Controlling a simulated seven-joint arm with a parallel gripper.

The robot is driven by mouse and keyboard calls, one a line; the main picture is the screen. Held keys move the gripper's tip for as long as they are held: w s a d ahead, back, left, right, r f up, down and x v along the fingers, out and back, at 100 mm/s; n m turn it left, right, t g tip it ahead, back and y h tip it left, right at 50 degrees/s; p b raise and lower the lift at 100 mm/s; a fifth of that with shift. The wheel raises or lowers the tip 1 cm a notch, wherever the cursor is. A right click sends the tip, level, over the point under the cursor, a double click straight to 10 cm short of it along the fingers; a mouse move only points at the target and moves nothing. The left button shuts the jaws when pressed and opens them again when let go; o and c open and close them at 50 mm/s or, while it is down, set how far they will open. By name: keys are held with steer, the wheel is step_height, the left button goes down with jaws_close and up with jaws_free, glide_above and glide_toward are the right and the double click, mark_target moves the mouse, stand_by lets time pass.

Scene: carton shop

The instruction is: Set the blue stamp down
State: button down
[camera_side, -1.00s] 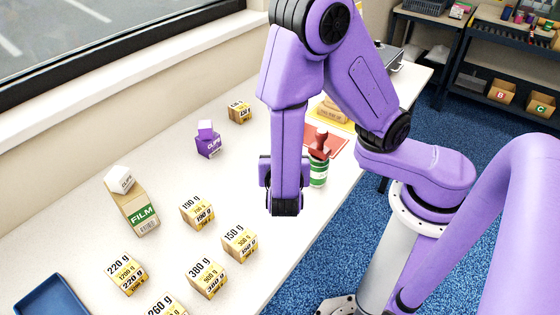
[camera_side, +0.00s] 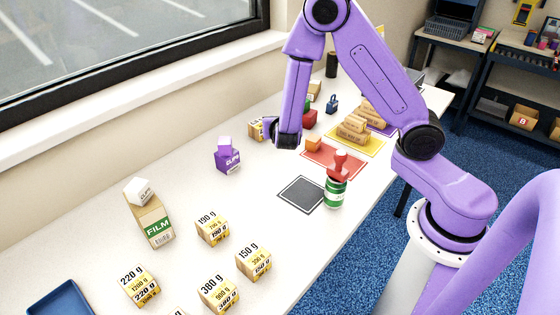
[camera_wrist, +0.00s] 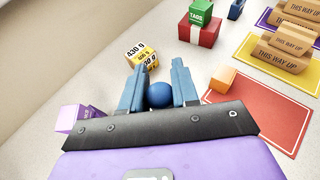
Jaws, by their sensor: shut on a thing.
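The blue stamp shows in the wrist view as a round blue knob (camera_wrist: 159,95) between the two fingers of my gripper (camera_wrist: 160,76). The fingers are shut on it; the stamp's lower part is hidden. In the side view my gripper (camera_side: 287,140) hangs over the white table, left of the red mat and behind the dark square. The held stamp cannot be made out there, and I cannot tell its height above the table.
The red mat (camera_wrist: 262,118) holds an orange block (camera_wrist: 222,79). A red box (camera_wrist: 198,32) and a yellow weight box (camera_wrist: 142,54) stand nearby. Purple boxes (camera_side: 228,160) stand left.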

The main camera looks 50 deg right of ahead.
steer(key=shift+f, duration=4.65)
steer(key=shift+f, duration=0.15)
steer(key=c, duration=0.8)
jaws_free()
steer(key=shift+c, duration=0.2)
steer(key=v, duration=1.2)
